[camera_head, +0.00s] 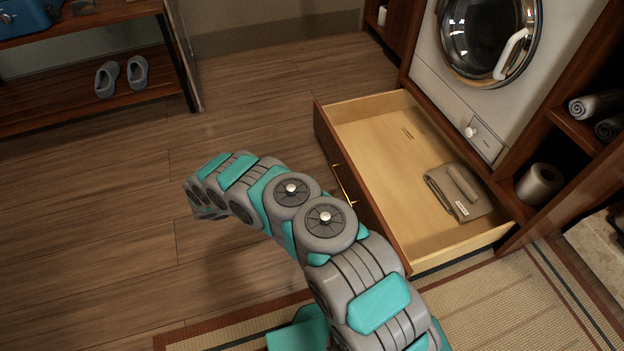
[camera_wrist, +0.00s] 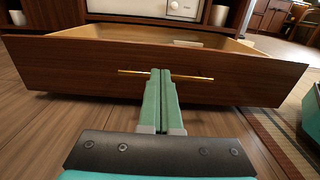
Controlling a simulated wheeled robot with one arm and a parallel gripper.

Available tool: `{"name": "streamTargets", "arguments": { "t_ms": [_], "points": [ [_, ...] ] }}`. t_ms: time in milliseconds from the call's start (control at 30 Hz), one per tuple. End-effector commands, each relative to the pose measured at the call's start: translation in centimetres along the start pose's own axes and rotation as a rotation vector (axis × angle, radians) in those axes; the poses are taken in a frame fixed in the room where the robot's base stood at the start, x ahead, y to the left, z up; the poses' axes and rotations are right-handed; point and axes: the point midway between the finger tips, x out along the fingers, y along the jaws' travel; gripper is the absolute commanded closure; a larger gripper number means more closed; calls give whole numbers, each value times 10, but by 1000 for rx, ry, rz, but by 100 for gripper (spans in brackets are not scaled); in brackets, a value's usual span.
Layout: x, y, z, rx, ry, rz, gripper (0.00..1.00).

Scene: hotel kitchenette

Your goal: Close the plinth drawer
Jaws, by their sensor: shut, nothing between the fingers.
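The plinth drawer (camera_head: 392,155) is pulled out at floor level below the washing machine. Its inside is light wood, and a folded grey-brown item (camera_head: 459,191) lies in it towards the right. In the wrist view the dark wood drawer front (camera_wrist: 80,70) faces me, with a thin brass handle (camera_wrist: 195,78) across its middle. My gripper (camera_wrist: 162,75) is shut and empty, its green fingers pointing at the drawer front in line with the handle. I cannot tell whether the fingertips touch it. In the head view my arm hides the gripper's fingers.
The washing machine (camera_head: 430,62) stands above the drawer. Shelves with rolled towels (camera_head: 596,104) and a paper roll (camera_head: 540,184) are at the right. A striped rug (camera_head: 500,300) lies in front. A low rack with slippers (camera_head: 122,76) stands at the back left. The wooden floor at left is clear.

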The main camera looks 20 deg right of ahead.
Motion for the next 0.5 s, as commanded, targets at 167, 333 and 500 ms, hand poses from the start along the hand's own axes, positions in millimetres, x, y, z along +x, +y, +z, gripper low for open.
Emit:
{"name": "streamTargets", "arguments": {
  "t_ms": [167,333,500],
  "points": [
    [37,-2,0,-4,-3,-4,100],
    [70,-2,0,-4,-4,-4,100],
    [97,-1,0,-1,-1,-3,100]
  ]
}}
